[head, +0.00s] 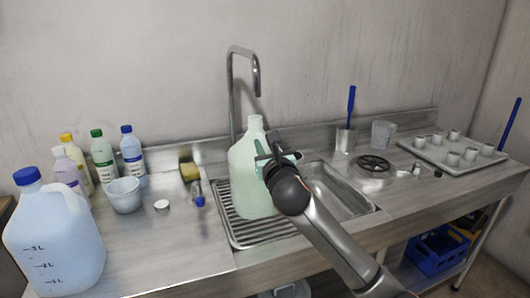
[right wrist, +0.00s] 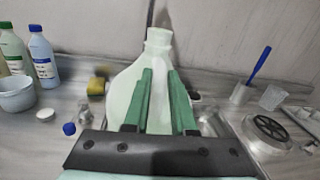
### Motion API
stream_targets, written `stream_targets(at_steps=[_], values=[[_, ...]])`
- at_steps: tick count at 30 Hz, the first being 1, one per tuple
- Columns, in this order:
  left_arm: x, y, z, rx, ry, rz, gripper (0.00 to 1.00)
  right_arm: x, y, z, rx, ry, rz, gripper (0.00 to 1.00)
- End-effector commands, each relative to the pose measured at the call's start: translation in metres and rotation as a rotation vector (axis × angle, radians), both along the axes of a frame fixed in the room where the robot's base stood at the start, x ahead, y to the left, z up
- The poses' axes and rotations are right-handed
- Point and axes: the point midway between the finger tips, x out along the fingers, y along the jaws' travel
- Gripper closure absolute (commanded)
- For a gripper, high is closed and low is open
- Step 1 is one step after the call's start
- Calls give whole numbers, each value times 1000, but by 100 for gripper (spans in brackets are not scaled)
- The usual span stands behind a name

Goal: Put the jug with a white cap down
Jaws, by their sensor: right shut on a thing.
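The pale green jug (head: 246,172) is upright over the ribbed drainer (head: 229,229) at the left of the sink. I cannot tell whether its base touches the ribs. Its top (right wrist: 158,38) looks pale, and I cannot make out a separate cap. My right gripper (head: 279,160) is shut on the jug at its right side. In the right wrist view its green fingers (right wrist: 160,100) lie along the jug, hiding part of its body. My left gripper is not in view.
A large jug with a blue cap (head: 54,240) stands at the front left. Several bottles (head: 103,158), a white pot (head: 124,195) and a sponge (head: 189,172) are behind. A tap (head: 234,95) rises behind the jug; a tray of cups (head: 430,155) is right. Bare counter lies left of the drainer.

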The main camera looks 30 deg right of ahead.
Motion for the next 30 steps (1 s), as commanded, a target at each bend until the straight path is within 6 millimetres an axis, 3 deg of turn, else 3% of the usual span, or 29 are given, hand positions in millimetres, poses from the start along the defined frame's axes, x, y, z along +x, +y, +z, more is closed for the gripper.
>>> stream_targets(at_steps=[3, 22, 23, 30], values=[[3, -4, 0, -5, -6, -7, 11, 0, 0, -10, 1, -4, -1, 100], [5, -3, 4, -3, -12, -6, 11, -1, 0, -20, -3, -2, -1, 100], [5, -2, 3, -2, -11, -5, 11, 0, 0, -22, -2, 0, -1, 75], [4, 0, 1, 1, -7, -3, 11, 0, 0, -21, -1, -2, -1, 48]])
